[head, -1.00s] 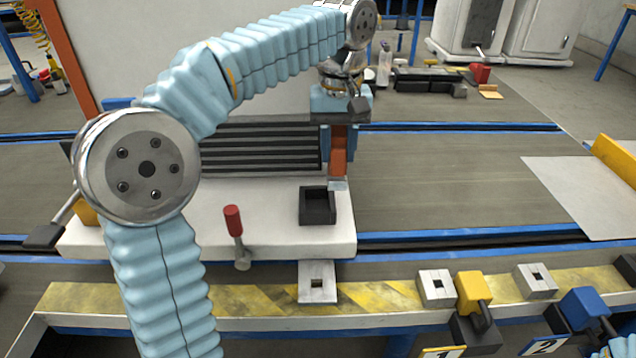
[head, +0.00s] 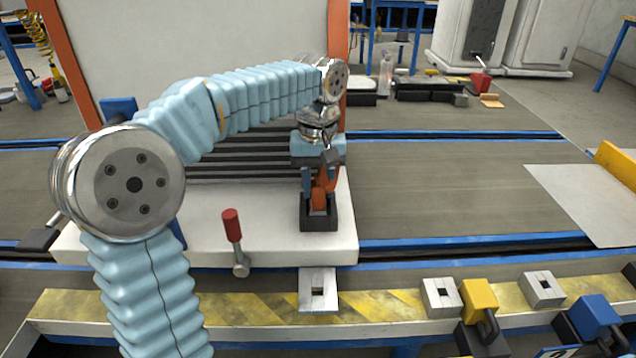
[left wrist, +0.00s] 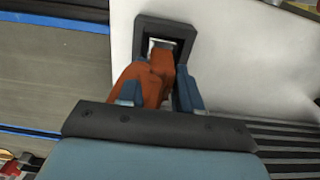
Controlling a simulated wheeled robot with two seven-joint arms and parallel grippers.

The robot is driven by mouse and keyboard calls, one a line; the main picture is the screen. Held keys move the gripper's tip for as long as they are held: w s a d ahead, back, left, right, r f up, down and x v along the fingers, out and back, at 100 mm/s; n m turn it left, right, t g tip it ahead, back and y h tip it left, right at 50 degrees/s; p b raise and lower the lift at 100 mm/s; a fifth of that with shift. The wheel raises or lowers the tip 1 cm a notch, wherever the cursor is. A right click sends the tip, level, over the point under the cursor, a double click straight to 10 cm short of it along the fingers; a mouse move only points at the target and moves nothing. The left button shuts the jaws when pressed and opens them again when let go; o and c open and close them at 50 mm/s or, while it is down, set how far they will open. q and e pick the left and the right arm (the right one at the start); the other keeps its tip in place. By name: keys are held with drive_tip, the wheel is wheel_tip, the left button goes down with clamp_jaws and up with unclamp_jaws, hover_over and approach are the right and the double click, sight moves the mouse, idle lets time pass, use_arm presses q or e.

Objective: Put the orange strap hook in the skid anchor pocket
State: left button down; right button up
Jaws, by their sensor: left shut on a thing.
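The orange strap hook (head: 319,196) is between the fingers of my left gripper (head: 319,186), which is shut on it. The skid anchor pocket (head: 320,224) is a dark square box on the white skid deck (head: 200,230). In the head view the hook's lower end is at the pocket opening. In the left wrist view the orange hook (left wrist: 158,70) reaches toward the pocket (left wrist: 188,36), with its silvery tip inside the dark rim. How deep the tip sits is hidden. My right gripper does not show.
A red-handled lever (head: 233,228) stands on the deck left of the pocket. An orange-framed white panel (head: 200,50) and dark slats rise behind. A square-holed bracket (head: 318,290) is in front. Yellow (head: 480,300) and blue (head: 594,315) padlock-like blocks lie front right.

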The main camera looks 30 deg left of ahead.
use_arm(q)
drive_tip(key=c, duration=0.8)
unclamp_jaws()
wheel_tip(320, 180, up, 12)
drive_tip(key=p, duration=0.3)
drive_tip(key=shift+r, duration=0.15)
